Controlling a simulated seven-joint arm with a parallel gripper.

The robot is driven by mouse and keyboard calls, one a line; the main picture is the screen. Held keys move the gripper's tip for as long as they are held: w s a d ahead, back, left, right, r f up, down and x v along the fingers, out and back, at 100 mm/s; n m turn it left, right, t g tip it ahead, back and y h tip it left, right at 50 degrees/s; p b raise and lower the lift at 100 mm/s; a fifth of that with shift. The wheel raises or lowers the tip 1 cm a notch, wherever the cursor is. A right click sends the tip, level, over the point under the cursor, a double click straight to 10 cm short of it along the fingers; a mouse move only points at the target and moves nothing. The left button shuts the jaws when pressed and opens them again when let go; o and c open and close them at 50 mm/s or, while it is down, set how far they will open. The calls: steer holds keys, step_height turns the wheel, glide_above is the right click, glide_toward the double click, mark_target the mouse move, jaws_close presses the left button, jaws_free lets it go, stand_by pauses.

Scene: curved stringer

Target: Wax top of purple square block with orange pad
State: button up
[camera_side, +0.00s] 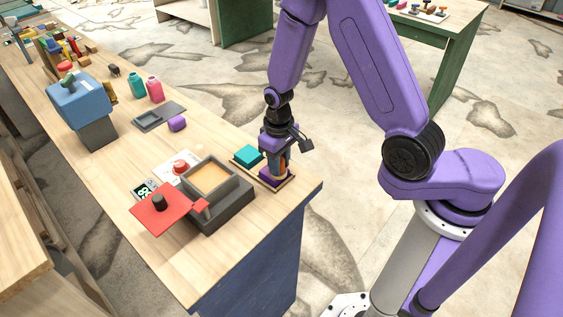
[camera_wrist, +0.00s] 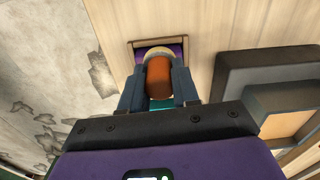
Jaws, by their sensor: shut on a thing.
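The purple square block (camera_side: 273,176) sits at the near end of a shallow wooden tray (camera_side: 261,182), beside a teal block (camera_side: 248,155). My gripper (camera_side: 277,160) is shut on the orange pad (camera_side: 284,160) and holds it over the purple block. In the wrist view the orange pad (camera_wrist: 159,74) is between my two fingers (camera_wrist: 159,88), with a pale underside at the purple block (camera_wrist: 174,49). The pad's underside looks to be on or just above the block's top; I cannot tell if they touch. The pad hides most of that top.
A dark grey box with an orange-filled hollow (camera_side: 213,178) stands left of the tray, its red lid (camera_side: 166,210) open beside it. A red button (camera_side: 181,167) and small display (camera_side: 145,190) are close by. The bench's right edge (camera_side: 318,188) is near the tray.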

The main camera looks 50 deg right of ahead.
mark_target(284, 173)
steer(key=shift+w, duration=2.75)
steer(key=shift+s, duration=3.6)
step_height(284, 173, up, 2)
steer(key=shift+w+r, duration=0.15)
steer(key=shift+r, duration=2.85)
steer(key=shift+d+f, duration=0.1)
steer(key=shift+d, duration=0.05)
